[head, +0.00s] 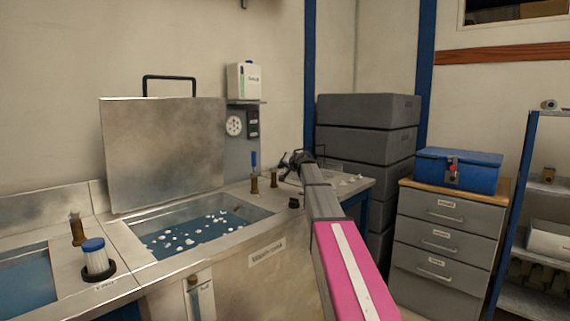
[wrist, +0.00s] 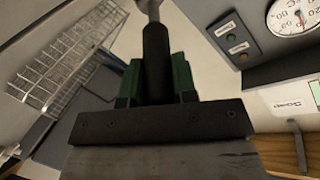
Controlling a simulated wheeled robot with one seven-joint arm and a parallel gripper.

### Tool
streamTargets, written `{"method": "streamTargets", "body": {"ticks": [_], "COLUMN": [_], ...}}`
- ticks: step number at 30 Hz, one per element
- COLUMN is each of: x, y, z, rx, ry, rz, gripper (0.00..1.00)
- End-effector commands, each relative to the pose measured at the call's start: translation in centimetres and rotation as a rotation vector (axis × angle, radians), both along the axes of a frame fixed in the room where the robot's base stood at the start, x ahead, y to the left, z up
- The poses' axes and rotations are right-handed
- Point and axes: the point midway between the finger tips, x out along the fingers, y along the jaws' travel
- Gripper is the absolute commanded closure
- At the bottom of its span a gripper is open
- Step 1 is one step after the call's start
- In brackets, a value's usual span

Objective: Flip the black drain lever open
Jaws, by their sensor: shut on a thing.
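My gripper (head: 287,163) is at the right end of the steel wash tank, above the back of the bench. In the wrist view my gripper (wrist: 156,78) has its green fingers closed on the two sides of a black lever handle (wrist: 155,45), which joins a grey metal part at the top edge. In the head view the black lever cannot be made out apart from my dark gripper. A brass fitting (head: 274,180) stands just left of and below my gripper. Another brass fitting with a blue lever (head: 254,160) stands upright beside it.
The tank (head: 240,203) holds blue water with white floating bits, and its lid (head: 165,150) stands raised. Grey crates (head: 365,110) and a drawer cabinet (head: 445,225) stand right. A wire basket (wrist: 65,70) shows in the wrist view.

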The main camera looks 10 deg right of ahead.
Motion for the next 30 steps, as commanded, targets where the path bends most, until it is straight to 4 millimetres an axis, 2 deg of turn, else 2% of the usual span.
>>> {"method": "streamTargets", "body": {"ticks": [12, 13, 15, 25, 30], "x": [-0.1, -0.1, -0.1, -0.2, -1.3], "y": [0.0, 0.0, 0.0, -0.1, -0.4], "z": [-0.2, -0.2, -0.2, -0.1, 0.1], "rx": [0.006, 0.007, 0.006, 0.005, 0.005], "ry": [-0.002, -0.002, -0.002, -0.003, -0.003], "rz": [-0.001, -0.001, -0.001, -0.001, -0.001], "gripper": [1.0, 0.67, 0.48, 0.48, 0.48]}}
